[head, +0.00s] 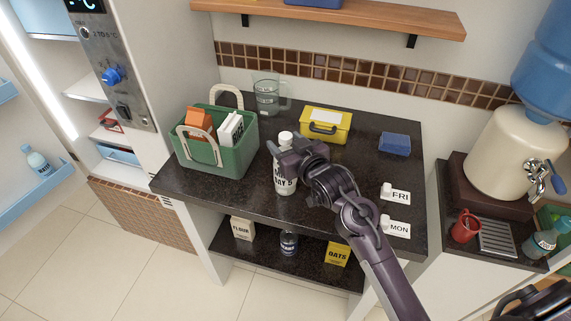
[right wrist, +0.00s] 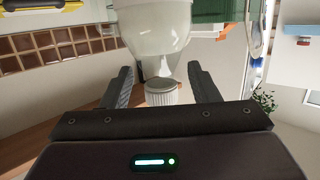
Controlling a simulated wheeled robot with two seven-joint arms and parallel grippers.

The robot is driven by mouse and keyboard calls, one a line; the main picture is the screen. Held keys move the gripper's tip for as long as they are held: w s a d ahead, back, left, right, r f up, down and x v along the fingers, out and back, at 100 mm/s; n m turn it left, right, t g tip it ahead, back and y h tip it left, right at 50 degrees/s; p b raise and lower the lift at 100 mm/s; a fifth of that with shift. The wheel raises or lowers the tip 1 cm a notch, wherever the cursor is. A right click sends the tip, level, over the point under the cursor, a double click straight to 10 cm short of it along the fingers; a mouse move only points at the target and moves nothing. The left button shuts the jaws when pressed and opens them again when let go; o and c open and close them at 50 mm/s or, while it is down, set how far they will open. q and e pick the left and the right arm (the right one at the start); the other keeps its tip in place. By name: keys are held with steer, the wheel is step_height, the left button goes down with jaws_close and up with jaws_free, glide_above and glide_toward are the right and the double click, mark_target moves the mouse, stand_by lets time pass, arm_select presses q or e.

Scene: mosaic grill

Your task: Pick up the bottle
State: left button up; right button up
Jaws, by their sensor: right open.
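A white bottle (head: 285,182) with black lettering ending in "DAY 5" and a white cap stands upright on the dark counter, right of the green basket. My right gripper (head: 281,151) is at its upper part and hides some of it. In the right wrist view, which looks upside down, the bottle's pale body (right wrist: 153,25) and ribbed cap (right wrist: 162,93) show between the two fingers of my open right gripper (right wrist: 162,86). Gaps show on both sides of the cap.
The green basket (head: 239,157) holds cartons. A glass pitcher (head: 266,97), yellow box (head: 325,126) and blue block (head: 395,144) stand behind. FRI (head: 400,195) and MON (head: 398,229) tags lie at right. Other bottles stand far left (head: 39,163) and far right (head: 545,241).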

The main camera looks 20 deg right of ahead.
steer(key=shift+w+f, duration=0.15)
steer(key=shift+w, duration=0.25)
steer(key=shift+c, duration=0.4)
steer(key=shift+s, duration=0.1)
jaws_close()
